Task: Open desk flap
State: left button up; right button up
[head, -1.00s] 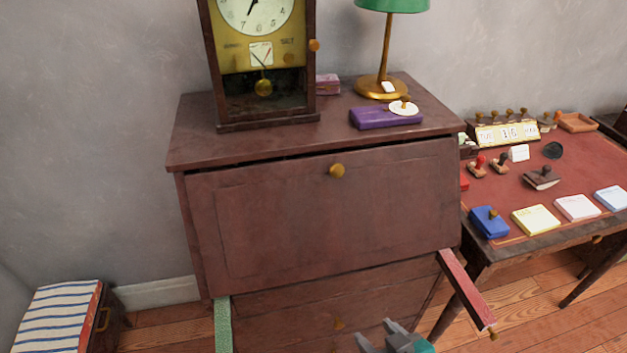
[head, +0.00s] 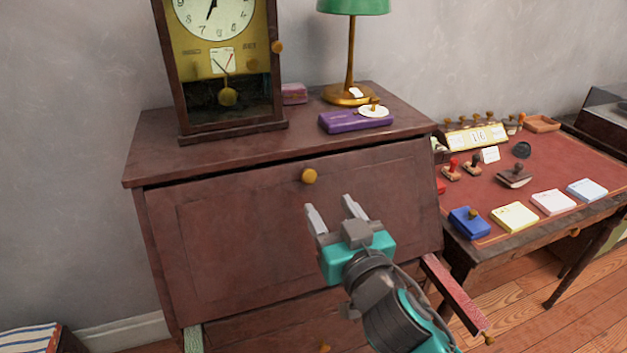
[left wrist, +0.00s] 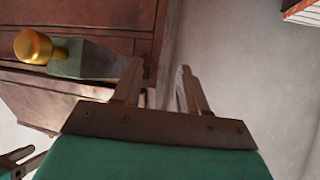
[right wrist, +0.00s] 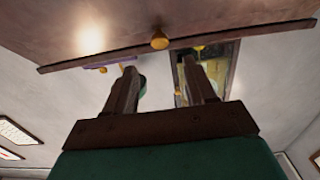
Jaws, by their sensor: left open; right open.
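The desk flap (head: 240,235) is a dark wood slanted panel, closed, with a brass knob (head: 309,176) at its upper middle. My right gripper (head: 332,208) is open and empty in front of the flap, just below and right of the knob. The knob also shows in the right wrist view (right wrist: 160,41), beyond the fingers and apart from them. A pulled-out support (head: 455,295) juts below the flap on the right; a green-sided one (head: 193,338) is at the lower left. My left gripper (left wrist: 160,85) is open, beside the green-sided support with its brass knob (left wrist: 35,47).
A pendulum clock (head: 228,65), a green lamp (head: 350,50) and a purple box (head: 355,121) stand on the desk top (head: 155,160). A table (head: 590,160) with stamps and notepads stands close on the right. A striped box (head: 28,340) is on the floor at left.

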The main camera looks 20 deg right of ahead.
aim_at(310, 177)
jog(key=w, duration=0.8)
jog(key=shift+w+a, duration=0.15)
jog(key=shift+w, duration=0.25)
grip_shut()
